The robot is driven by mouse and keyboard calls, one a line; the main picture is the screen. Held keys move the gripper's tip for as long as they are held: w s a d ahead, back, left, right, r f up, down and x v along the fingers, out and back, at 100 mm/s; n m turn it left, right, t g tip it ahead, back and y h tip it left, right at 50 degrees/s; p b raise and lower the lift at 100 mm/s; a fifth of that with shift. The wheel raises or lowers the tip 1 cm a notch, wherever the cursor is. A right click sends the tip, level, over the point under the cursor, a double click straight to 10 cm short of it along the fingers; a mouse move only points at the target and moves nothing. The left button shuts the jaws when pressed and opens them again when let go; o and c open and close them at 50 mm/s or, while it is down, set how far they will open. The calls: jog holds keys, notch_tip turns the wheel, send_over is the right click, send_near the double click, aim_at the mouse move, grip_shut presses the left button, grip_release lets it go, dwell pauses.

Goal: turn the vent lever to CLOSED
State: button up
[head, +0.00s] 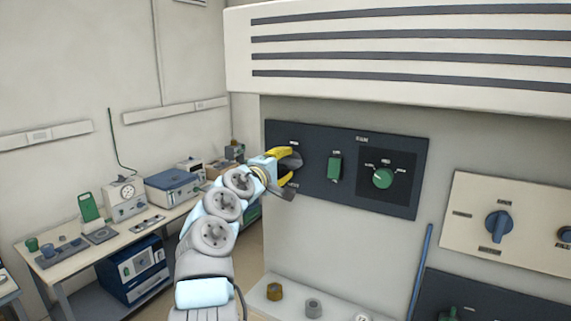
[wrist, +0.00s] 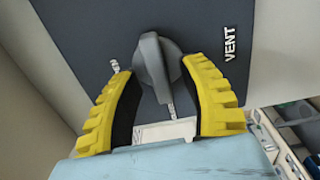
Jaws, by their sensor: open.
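The vent lever (wrist: 152,62) is a grey handle on a round grey base, on a dark panel (wrist: 90,30) with the word VENT to its right in the wrist view. The handle runs roughly up and down in that view. My gripper (wrist: 158,74) has yellow ribbed fingers, open, one on each side of the lever; I cannot tell whether either touches it. In the head view my gripper (head: 287,167) is at the left end of the dark panel (head: 310,195), largely covering the lever. Small marks beside the lever are too small to read.
On the same panel are a green switch (head: 334,167) and a green knob (head: 383,178). A cream panel with a blue knob (head: 498,225) is further right. A ledge (head: 295,309) with small pots lies below. A bench (head: 60,262) with instruments stands at left.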

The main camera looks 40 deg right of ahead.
jog(key=v, duration=1.2)
dwell(0.3)
dwell(0.7)
